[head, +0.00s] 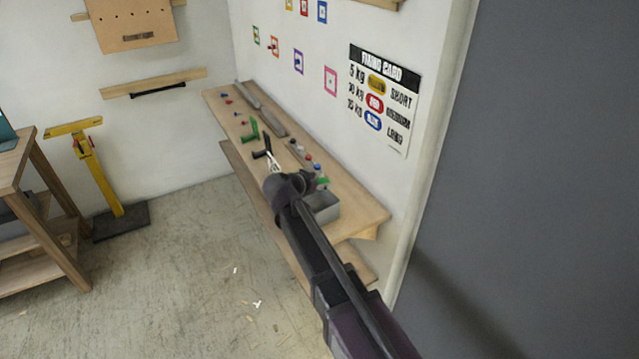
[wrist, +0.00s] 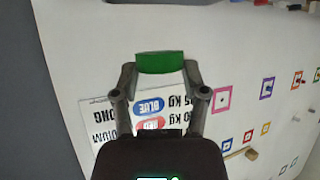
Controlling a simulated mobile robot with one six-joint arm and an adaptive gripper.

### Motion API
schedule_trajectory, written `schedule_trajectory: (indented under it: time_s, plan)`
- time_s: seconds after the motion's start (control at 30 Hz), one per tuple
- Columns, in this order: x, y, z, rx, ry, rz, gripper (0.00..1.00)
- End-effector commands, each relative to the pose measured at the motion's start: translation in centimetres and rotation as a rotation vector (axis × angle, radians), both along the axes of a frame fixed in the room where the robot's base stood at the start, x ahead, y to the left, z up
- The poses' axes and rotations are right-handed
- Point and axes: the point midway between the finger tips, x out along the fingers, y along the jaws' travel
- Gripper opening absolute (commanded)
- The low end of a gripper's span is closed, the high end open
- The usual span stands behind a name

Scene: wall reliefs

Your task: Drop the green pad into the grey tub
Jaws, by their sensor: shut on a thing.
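The green pad (wrist: 160,63) is held between the two fingertips of my gripper (wrist: 160,68) in the wrist view, with its length spanning the gap. In the head view the green pad (head: 322,182) shows small at the end of my gripper (head: 316,183), by the wall side of the bench. The grey tub (head: 328,212) stands on the bench just below the pad in the picture. My arm hides the tub's left part, and its inside is only partly seen. The tub is not in the wrist view.
The wooden bench (head: 362,212) runs along the white wall, bare at its near end. Green clamps (head: 251,133), a grey rail (head: 262,108) and small coloured pieces lie farther along it. A lettered poster (head: 385,98) and coloured square frames hang above. A grey panel (head: 550,180) fills the right.

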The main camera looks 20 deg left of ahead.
Motion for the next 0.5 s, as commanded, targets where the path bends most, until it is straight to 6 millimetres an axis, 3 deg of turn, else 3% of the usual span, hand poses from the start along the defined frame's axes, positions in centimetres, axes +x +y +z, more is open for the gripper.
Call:
schedule_trajectory:
  time_s: [0.5]
  plan:
    - [0.0,0.1,-4.1,0.0,0.0,0.001,0.4]
